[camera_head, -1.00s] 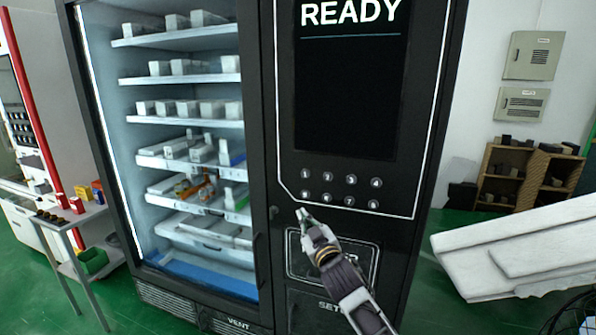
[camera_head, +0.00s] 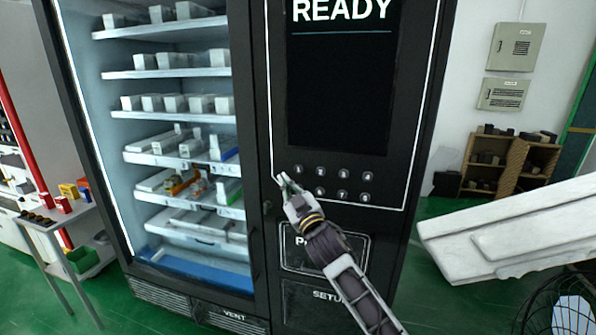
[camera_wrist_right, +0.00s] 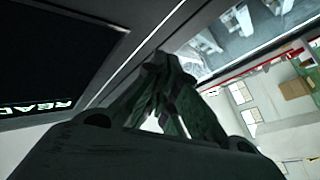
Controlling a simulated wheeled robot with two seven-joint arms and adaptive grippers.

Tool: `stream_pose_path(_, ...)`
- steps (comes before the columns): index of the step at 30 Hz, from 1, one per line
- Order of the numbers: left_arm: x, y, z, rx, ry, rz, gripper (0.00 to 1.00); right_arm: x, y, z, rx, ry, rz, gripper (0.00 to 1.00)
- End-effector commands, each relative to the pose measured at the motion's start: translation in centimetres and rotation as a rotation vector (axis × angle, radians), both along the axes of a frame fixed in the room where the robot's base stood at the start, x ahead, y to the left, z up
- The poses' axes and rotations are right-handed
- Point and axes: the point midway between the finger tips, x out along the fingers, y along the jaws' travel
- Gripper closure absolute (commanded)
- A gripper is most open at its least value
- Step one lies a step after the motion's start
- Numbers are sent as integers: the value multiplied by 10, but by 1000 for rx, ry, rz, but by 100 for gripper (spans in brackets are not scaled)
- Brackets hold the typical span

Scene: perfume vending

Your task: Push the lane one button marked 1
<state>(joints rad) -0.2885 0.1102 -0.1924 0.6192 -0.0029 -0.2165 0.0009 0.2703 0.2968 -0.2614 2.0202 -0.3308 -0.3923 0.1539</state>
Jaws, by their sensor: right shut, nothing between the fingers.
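The button marked 1 (camera_head: 297,168) is the top-left key of the two-row keypad on the black machine front, below the dark screen. My right gripper (camera_head: 281,178) is shut and empty. Its tip is just left of and slightly below button 1 in the head view; I cannot tell whether it touches the panel. Its fingers cover the lower-left key. In the right wrist view the closed fingers (camera_wrist_right: 165,62) point toward the machine's front, and no button can be made out. My left gripper is not in view.
The screen (camera_head: 338,90) reads READY. The glass-fronted shelves (camera_head: 185,120) stand left of the panel, with a door handle (camera_head: 254,245) between. A pick-up flap (camera_head: 350,247) lies below the keypad, partly behind my arm. A side table (camera_head: 50,225) stands at the left.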

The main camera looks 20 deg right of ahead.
Motion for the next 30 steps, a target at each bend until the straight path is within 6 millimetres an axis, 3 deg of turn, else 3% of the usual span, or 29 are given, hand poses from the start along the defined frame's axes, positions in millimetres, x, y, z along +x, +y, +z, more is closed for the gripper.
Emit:
stream_pose_path(8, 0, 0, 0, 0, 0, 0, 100, 10, -7, 0, -2, -1, -1, 100)
stream_pose_path(30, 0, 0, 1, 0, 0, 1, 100, 63, -42, 1, -1, -1, -1, 100)
